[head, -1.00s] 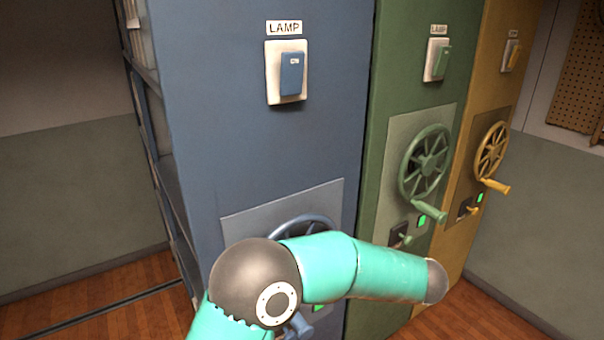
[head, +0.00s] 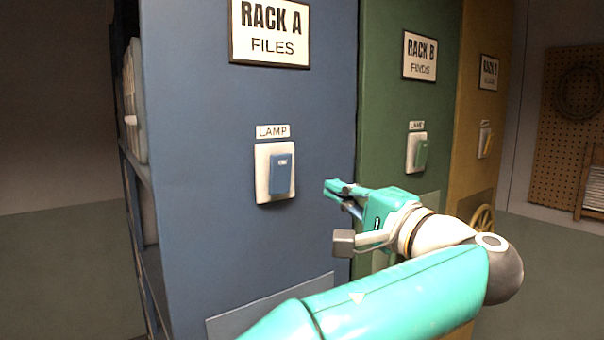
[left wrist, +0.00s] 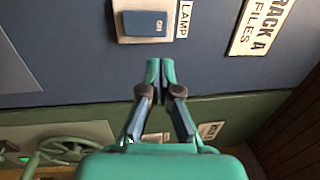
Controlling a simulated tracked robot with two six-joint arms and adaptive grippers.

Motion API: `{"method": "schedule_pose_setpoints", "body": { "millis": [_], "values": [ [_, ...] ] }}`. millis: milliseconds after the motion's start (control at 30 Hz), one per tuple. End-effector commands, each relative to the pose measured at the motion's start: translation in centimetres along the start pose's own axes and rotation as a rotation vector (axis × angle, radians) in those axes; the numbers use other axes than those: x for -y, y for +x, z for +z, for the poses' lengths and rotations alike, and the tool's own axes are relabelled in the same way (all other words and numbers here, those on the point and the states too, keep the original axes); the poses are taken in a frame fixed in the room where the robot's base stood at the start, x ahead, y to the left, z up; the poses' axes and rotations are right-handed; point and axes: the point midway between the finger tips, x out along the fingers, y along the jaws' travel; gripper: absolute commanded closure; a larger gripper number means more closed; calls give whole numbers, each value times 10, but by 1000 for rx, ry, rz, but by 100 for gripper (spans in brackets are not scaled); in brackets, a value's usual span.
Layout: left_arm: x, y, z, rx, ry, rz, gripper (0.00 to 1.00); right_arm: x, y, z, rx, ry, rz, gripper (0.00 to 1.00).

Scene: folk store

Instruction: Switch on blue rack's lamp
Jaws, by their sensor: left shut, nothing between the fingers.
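The blue rack (head: 200,120) bears a sign reading "RACK A FILES" and, below it, a "LAMP" label. Under the label is its lamp switch, a blue rocker (head: 281,174) on a white plate (head: 262,172). The rocker (left wrist: 146,23) also shows at the top of the left wrist view. My left gripper (head: 335,190) is shut and empty, to the right of the switch and apart from it. In the left wrist view its fingertips (left wrist: 160,68) are together, just below the switch plate. My right gripper is in no view.
The green rack (head: 385,100) and the yellow rack (head: 480,110) stand to the right, each with its own lamp switch. A yellow handwheel (head: 483,219) shows behind my left arm. A pegboard (head: 570,110) hangs on the far right wall.

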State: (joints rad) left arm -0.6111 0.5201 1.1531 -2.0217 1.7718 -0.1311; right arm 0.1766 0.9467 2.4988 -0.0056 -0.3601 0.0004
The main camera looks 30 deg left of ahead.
Motion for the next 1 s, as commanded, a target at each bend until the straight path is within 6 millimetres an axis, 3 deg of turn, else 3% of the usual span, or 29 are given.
{"method": "schedule_pose_setpoints", "body": {
  "millis": [233, 700, 1000],
  "values": [
    [1, 28, 1, 3, 1, 1, 100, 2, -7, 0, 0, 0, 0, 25],
    [3, 118, 1, 3, 2, 1, 100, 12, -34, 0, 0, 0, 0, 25],
    [0, 139, 1, 1, 0, 0, 100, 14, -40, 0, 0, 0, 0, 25]
  ]
}}
